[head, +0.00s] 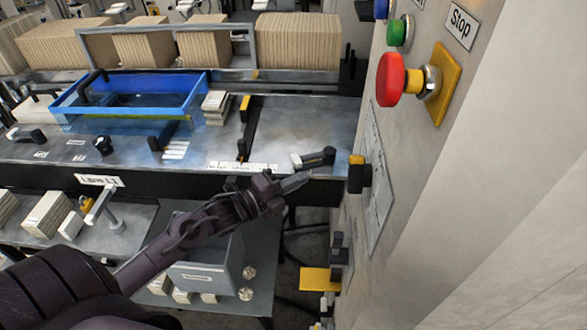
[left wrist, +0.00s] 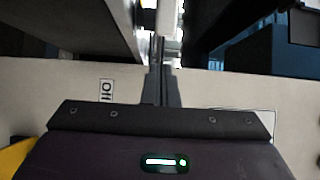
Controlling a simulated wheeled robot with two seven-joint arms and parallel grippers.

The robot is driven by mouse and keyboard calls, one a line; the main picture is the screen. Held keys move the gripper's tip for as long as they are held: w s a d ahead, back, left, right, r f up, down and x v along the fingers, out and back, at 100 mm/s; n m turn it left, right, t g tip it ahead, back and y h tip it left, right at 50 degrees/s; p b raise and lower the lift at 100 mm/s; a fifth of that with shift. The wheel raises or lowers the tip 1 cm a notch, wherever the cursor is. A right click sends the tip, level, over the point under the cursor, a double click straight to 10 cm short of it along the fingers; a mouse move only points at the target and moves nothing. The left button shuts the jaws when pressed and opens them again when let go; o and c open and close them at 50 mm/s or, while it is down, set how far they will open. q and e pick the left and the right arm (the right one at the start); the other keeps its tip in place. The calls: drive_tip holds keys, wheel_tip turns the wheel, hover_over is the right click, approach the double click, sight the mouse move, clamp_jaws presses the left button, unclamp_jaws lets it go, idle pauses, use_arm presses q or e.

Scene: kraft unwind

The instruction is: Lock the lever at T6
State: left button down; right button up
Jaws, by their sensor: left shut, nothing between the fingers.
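My left gripper (head: 290,184) reaches in from the left in the head view, over the front edge of the machine table. Its fingers are shut and empty; they also show shut in the left wrist view (left wrist: 161,85). A short lever with a dark grip and metal end (head: 314,158) lies on the table just beyond the fingertips, apart from them as far as I can see. A black-and-yellow handle (head: 355,174) sits on the cabinet side to the right. No T6 label is readable, so I cannot tell which lever it marks. My right gripper is not in view.
A tall cabinet (head: 470,190) with a red stop button (head: 391,80) closes off the right side. A blue tray (head: 130,95) sits on the machine table (head: 300,125). A grey bin (head: 205,270) stands below my left arm. An off label (left wrist: 107,91) shows in the wrist view.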

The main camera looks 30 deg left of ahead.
sight(286, 173)
use_arm(q)
drive_tip(key=shift+w+a, duration=0.7)
drive_tip(key=shift+a, duration=0.2)
drive_tip(key=a+b, duration=0.1)
drive_tip(key=w+a+m+h+b, duration=0.1)
drive_tip(key=g+b, duration=0.1)
drive_tip(key=shift+w+a+f+h+b, duration=0.25)
drive_tip(key=shift+w+a+h+b, duration=0.05)
drive_tip(key=shift+a+h, duration=0.1)
drive_tip(key=shift+w+a+r, duration=0.2)
drive_tip(key=shift+a, duration=0.1)
drive_tip(key=shift+d, duration=0.1)
